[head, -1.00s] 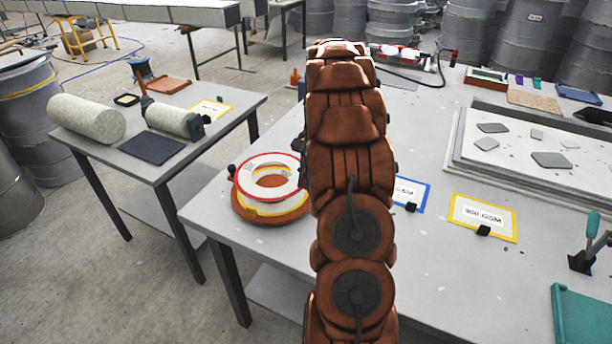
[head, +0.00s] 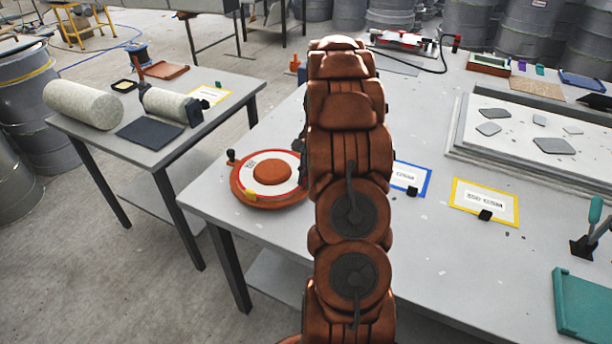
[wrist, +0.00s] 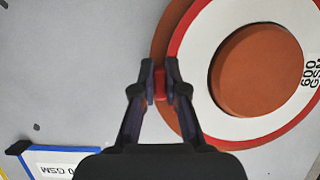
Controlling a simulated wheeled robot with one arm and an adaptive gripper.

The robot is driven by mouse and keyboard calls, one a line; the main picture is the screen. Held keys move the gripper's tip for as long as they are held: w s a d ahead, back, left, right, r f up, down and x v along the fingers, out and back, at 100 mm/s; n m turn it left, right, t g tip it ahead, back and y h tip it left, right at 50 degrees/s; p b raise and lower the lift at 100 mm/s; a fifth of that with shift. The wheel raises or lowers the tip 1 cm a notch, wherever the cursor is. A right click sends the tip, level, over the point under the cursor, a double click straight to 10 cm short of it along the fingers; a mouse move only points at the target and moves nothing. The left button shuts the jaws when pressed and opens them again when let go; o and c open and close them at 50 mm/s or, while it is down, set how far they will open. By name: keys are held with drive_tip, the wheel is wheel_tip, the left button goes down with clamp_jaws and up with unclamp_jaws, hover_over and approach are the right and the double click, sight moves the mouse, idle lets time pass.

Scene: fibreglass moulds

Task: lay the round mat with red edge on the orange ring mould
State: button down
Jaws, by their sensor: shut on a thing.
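The round mat (head: 256,184) is a flat white ring with a red edge and dark lettering. In the head view it lies low on the orange ring mould (head: 243,198), around the mould's raised round middle. The wrist view shows the mat (wrist: 197,75) with the orange middle (wrist: 255,72) standing in its hole and the mould's rim (wrist: 164,40) past its left edge. My gripper (wrist: 160,86) is shut on a small red tab at the mat's edge. In the head view my arm hides the gripper and the mat's right side. I cannot tell whether the mat touches all round.
A black knob (head: 231,155) stands at the mould's far left. Blue-edged (head: 411,178) and yellow-edged (head: 484,202) cards lie on the table right of my arm. A side table (head: 218,92) stands left, across a gap.

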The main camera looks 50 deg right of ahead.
drive_tip(key=shift+f, duration=0.2)
idle(0.6)
drive_tip(key=c, duration=1.1)
unclamp_jaws()
drive_tip(key=shift+c, duration=0.2)
drive_tip(key=v, duration=1.2)
drive_tip(key=shift+a, duration=0.1)
